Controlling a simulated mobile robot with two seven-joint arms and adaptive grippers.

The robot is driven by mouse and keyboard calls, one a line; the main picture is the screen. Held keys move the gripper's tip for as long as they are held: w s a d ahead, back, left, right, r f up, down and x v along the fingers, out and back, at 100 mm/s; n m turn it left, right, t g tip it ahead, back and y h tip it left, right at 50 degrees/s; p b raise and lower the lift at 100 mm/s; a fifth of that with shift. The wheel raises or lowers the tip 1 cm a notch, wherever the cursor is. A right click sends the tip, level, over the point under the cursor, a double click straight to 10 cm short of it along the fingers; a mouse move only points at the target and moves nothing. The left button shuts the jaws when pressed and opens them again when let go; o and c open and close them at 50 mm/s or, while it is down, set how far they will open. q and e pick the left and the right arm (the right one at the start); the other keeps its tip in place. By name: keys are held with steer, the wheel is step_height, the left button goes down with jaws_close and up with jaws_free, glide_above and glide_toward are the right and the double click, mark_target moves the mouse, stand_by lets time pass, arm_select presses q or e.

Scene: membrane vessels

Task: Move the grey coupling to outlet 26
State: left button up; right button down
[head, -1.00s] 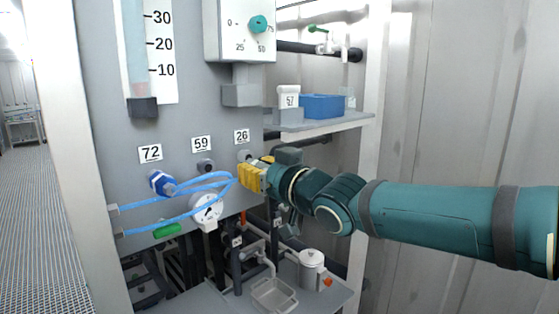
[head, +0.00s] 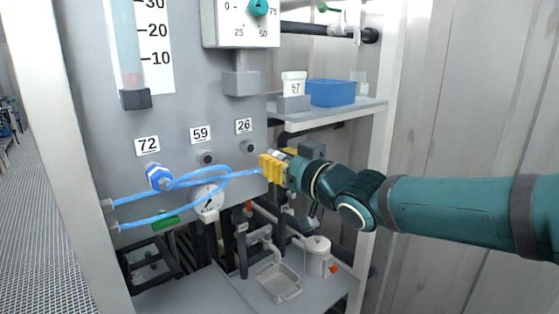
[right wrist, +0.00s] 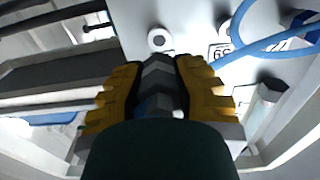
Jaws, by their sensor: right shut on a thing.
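Outlet 26 (head: 247,146) is a bare grey stub on the grey panel, under its label. My right gripper (head: 268,167) is just right of and below it, apart from it, with yellow fingers shut on the grey coupling. In the right wrist view the dark grey coupling (right wrist: 157,75) sits between the fingers (right wrist: 160,95), pointing towards a round outlet (right wrist: 159,39). In the head view the fingers mostly hide the coupling. My left gripper is not in view.
Outlet 59 (head: 205,157) is bare. A blue coupling (head: 158,177) is on outlet 72. A white gauge (head: 207,204) and looping hose lie below. A shelf (head: 340,113) with a blue box (head: 331,92) is above right. A white lidded vessel (head: 316,254) stands below.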

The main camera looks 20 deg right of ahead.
mark_target(251, 149)
steer(key=shift+b+x, duration=0.45)
steer(key=shift+x, duration=2.4)
steer(key=shift+w+a+b, duration=0.15)
steer(key=shift+w+b, duration=0.15)
steer(key=shift+w, duration=0.25)
stand_by(0.6)
steer(key=c, duration=0.8)
jaws_free()
